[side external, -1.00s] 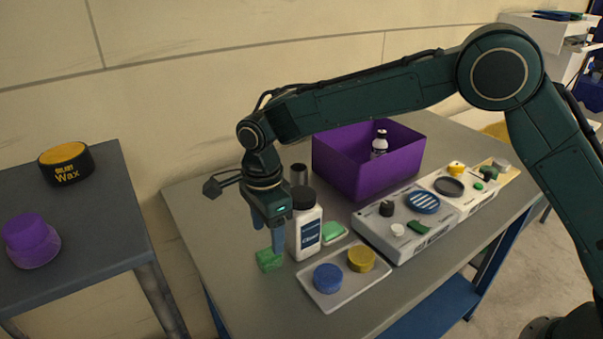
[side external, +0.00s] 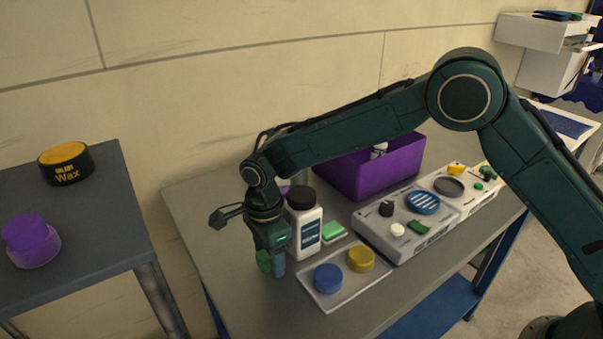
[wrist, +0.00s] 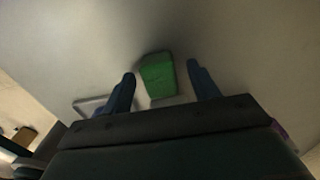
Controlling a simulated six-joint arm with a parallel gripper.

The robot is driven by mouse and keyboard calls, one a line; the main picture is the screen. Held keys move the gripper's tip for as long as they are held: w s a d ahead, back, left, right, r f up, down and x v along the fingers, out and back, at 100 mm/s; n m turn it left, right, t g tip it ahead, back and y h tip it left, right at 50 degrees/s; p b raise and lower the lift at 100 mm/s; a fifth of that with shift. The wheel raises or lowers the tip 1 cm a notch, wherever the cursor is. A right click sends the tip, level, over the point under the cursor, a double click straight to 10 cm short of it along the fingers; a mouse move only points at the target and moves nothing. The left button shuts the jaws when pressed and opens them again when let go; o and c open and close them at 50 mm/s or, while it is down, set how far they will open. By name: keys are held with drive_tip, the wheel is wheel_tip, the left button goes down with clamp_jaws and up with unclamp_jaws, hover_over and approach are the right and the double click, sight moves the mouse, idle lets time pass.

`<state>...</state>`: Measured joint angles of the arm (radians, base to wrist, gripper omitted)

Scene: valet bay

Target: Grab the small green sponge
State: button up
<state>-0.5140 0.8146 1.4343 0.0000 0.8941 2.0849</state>
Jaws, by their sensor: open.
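A small green sponge (side external: 264,261) is on the grey table at the foot of my gripper (side external: 271,268), partly covered by it in the side view. In the wrist view the sponge (wrist: 157,72) appears in the gap between the two blue fingers of my gripper (wrist: 160,74). The fingers are open, with a gap showing on either side of the sponge. The fingertips are low, near table height; I cannot tell whether they touch the table. A lighter green block (side external: 333,230) with a pale base lies right of the white bottle.
A white bottle (side external: 306,238) with a black cap stands close behind my gripper. A pale tray (side external: 341,290) with a blue lid (side external: 328,277) and a yellow lid (side external: 361,258) lies to the right. A purple bin (side external: 395,168) and a grey panel (side external: 385,238) are further back.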

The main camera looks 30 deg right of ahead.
drive_tip(key=shift+f, duration=0.1)
idle(0.4)
drive_tip(key=c, duration=1.1)
drive_tip(key=shift+o, duration=0.2)
wheel_tip(320, 180, up, 20)
idle(0.4)
